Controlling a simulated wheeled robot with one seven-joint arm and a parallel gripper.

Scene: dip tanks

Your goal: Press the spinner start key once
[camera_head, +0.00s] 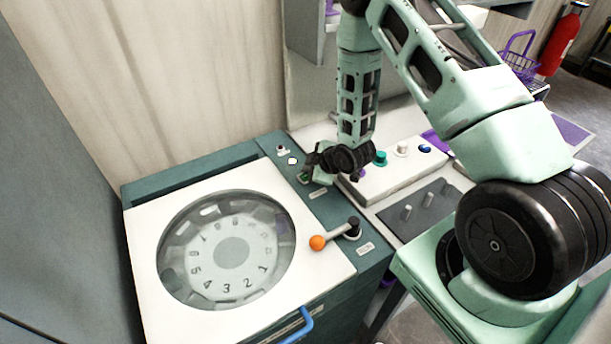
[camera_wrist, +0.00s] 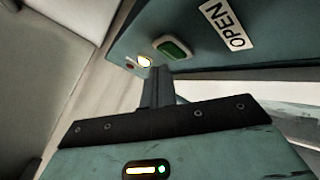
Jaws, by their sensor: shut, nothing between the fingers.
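The spinner (camera_head: 140,245) stands at the left, with a white lid and a round window over a numbered disc. A green key (camera_head: 304,179) sits on its teal side panel, partly covered by my gripper in the head view. In the wrist view the same rectangular green key (camera_wrist: 174,48) has a pale rim and lies beside a label reading OPEN (camera_wrist: 228,23). My gripper (camera_head: 312,163) is shut and empty, close to the key. In the wrist view its fingertips (camera_wrist: 158,73) appear just below and left of the key; I cannot tell whether they touch anything.
A lit lamp (camera_wrist: 145,61) and a small red one (camera_wrist: 129,66) are near the key. An orange-knobbed lever (camera_head: 318,242) stands on the panel's front part. A white control box (camera_head: 400,170) with several coloured knobs is to the right. A wall (camera_head: 200,80) rises behind.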

